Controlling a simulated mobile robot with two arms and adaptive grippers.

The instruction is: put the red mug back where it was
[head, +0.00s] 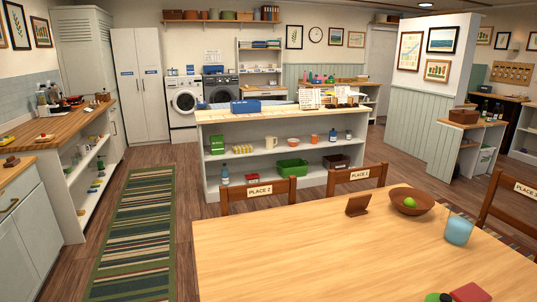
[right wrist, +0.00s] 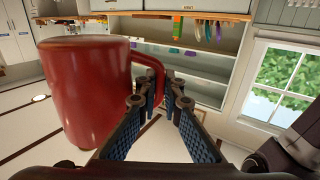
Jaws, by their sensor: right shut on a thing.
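The red mug (right wrist: 88,92) fills the left of the right wrist view. Its handle (right wrist: 153,72) reaches toward the fingertips of my right gripper (right wrist: 160,106). That gripper is shut on the mug, at the handle; the body hangs to the left of the fingers. The exact contact at the handle is partly hidden by the fingertips. The head view shows neither gripper and not the held mug. My left gripper is in no view.
A wooden table (head: 300,238) is in front, with a brown bowl (head: 411,201), a blue cup (head: 459,230) and a small brown stand (head: 358,205). Chairs stand behind it. A white shelf island (head: 204,155) holds several items. A striped rug (head: 132,235) lies on open floor at left.

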